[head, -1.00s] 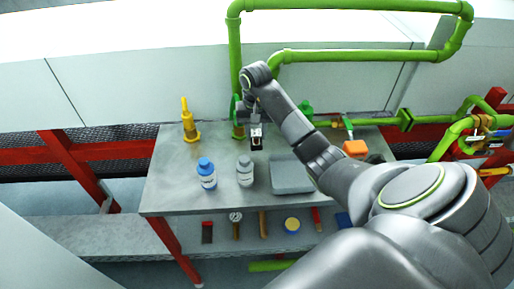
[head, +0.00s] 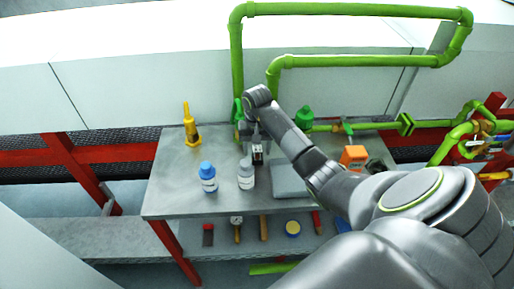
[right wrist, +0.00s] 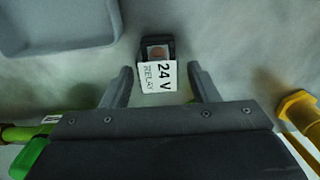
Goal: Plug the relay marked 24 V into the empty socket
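The relay (right wrist: 158,76) has a white label reading "24 V RELAY" and a dark body with a reddish window. In the right wrist view it sits midway between my right gripper's (right wrist: 160,72) two spread fingertips, with a gap on each side. In the head view the relay (head: 258,155) shows small and dark, right beside the grey bottle's top. My right gripper (head: 256,141) is just above and behind it, reaching down over the table. I cannot make out the empty socket. My left gripper is not in view.
A grey table (head: 170,192) carries a blue-capped bottle (head: 209,180), a grey bottle (head: 246,178), a grey tray (head: 290,182), a yellow pump-like item (head: 191,130) and an orange box (head: 353,155). Green pipes (head: 350,11) rise behind. Tools lie on the lower shelf.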

